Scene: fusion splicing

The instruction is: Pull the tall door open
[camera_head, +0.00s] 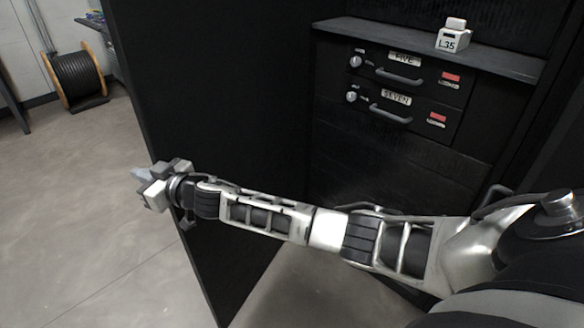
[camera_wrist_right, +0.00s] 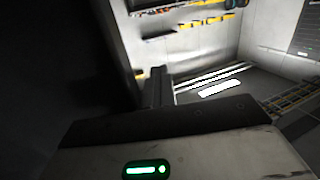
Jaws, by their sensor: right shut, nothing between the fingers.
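The tall door (camera_head: 215,110) is a large black panel in the head view. It stands swung open to the left of the cabinet, its free edge running down the left side. My right arm reaches leftward across the front of the door. My right gripper (camera_head: 144,174) is shut and empty at the door's free edge, partly past it over the floor side. Whether it touches the door cannot be told. In the right wrist view the closed fingers (camera_wrist_right: 158,84) show, with a dark surface filling the left side. My left gripper is not in view.
A white block marked L35 (camera_head: 453,38) stands on the shelf (camera_head: 370,34) above. A cable spool (camera_head: 75,78) stands at the far left. Grey floor (camera_head: 70,210) left of the door is clear.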

